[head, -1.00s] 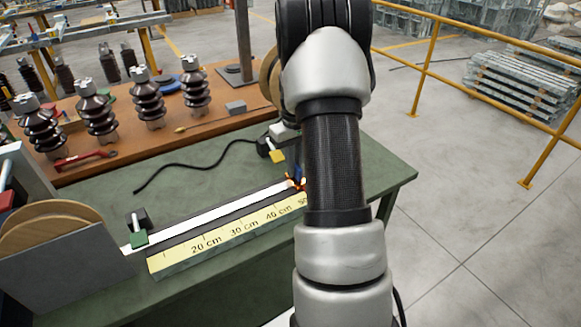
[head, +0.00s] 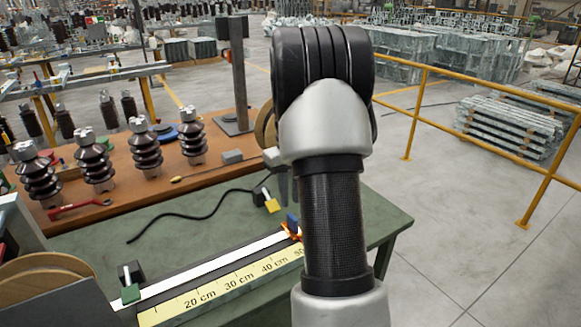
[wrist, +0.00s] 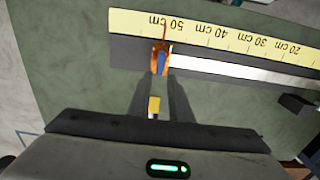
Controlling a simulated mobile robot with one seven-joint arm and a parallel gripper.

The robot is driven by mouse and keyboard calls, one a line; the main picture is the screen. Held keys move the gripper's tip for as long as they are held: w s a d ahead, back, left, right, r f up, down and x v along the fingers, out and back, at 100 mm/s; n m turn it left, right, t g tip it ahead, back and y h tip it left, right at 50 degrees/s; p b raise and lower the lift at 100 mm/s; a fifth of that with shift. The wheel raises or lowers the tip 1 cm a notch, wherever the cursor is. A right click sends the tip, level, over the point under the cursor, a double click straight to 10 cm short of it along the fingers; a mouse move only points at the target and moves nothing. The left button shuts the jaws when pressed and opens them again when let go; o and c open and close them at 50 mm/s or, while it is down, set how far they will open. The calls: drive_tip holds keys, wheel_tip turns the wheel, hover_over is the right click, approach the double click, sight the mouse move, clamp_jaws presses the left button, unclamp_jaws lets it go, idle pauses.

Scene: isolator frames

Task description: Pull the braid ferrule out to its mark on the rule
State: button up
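The white braid (head: 215,269) lies straight along the rule (head: 232,289). At its right end, just past 50 cm, is the orange ferrule (head: 290,232) with a blue upright piece (head: 292,219). In the wrist view the ferrule (wrist: 154,67) sits beside a thin red line (wrist: 164,32) on the rule and roughly level with it. My arm hides the rule's far end.
A green-tabbed clamp (head: 131,283) stands at the braid's left end. A black clamp with a yellow tab (head: 272,205) stands behind the rule. A black cable (head: 190,217) lies on the green bench (head: 370,215). Brown insulators (head: 145,148) stand on the bench behind.

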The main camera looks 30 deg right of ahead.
wheel_tip(320, 180, up, 10)
drive_tip(key=shift+f+p, duration=0.2)
drive_tip(key=shift+p, duration=0.15)
